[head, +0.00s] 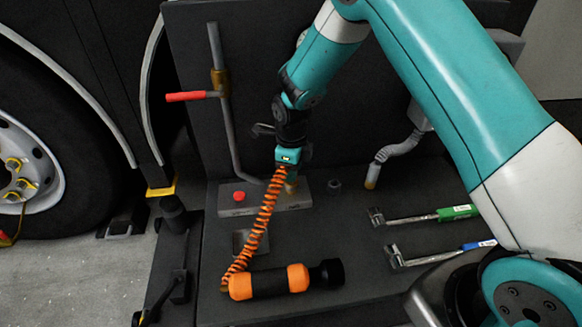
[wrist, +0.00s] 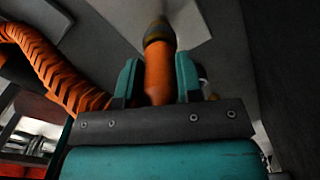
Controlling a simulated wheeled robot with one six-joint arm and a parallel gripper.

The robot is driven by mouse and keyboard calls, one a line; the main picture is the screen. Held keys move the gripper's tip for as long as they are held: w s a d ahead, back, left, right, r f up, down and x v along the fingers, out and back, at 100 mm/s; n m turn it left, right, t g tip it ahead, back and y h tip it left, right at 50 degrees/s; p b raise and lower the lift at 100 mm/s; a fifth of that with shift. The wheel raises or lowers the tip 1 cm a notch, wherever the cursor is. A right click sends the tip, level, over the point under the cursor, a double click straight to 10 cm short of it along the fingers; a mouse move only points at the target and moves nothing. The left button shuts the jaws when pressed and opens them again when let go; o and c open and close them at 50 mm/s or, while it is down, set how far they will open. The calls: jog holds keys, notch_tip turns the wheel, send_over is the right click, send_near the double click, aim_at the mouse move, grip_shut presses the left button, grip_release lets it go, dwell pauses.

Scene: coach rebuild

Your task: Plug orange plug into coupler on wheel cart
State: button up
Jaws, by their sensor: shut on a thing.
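My gripper (head: 289,167) points down over a grey block (head: 235,205) and is shut on the orange plug (wrist: 158,75). In the wrist view the plug stands between the two teal fingers, its dark tip (wrist: 158,32) pointing away towards a pale surface. A brass-coloured piece (head: 291,187) shows just below my gripper at the block's right part. I cannot tell if it is the coupler or the plug's end, nor whether plug and coupler touch. The orange coiled cord (head: 262,220) runs from my gripper down to an orange-and-black cylinder (head: 270,282).
A red button (head: 239,196) sits on the block. A pipe with a red-handled valve (head: 190,96) rises behind left. Green-handled (head: 458,212) and blue-handled (head: 479,245) tools lie at right. A curved grey hose (head: 392,152) hangs behind. A wheel (head: 35,170) stands far left.

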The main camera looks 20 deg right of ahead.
jog(key=shift+f, duration=0.15)
jog(key=o, duration=1.1)
jog(key=shift+c, duration=0.2)
